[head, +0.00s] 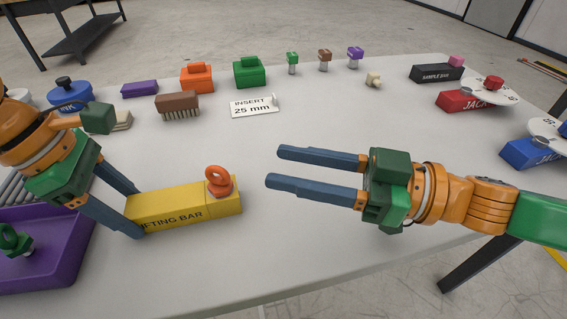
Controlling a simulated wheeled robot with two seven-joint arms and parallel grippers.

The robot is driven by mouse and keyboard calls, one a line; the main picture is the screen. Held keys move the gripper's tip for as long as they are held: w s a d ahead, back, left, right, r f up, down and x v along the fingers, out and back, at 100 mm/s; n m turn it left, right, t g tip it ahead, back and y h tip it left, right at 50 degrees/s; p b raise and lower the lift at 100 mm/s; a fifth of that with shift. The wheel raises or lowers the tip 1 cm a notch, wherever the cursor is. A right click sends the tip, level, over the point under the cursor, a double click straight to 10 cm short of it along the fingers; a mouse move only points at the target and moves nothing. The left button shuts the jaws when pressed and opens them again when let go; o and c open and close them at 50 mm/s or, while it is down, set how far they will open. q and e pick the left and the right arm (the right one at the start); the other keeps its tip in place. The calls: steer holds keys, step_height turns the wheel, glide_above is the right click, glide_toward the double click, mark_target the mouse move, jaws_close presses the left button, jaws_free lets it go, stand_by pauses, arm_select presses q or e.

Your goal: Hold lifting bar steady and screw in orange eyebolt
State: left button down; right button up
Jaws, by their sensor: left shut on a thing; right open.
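The yellow lifting bar (170,222) lies on the grey table at the front left, its label facing me. My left gripper (135,212) is shut on the bar's left end, one finger on each side. The orange eyebolt (219,181) stands on top of the bar near its right end, slightly tilted. Its shank is hidden, so I cannot tell how deep it sits. My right gripper (271,168) is open and empty, to the right of the eyebolt and apart from it, fingers pointing left.
A purple tray (75,262) with a green eyebolt (14,241) is at the front left. A brown brush (178,105), a white "INSERT 25 mm" card (254,106) and coloured blocks stand behind. Red (466,101) and blue (528,152) jacks are at right. The table around the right gripper is clear.

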steer(key=v, duration=0.4)
steer(key=shift+d, duration=0.15)
steer(key=shift+o, duration=0.2)
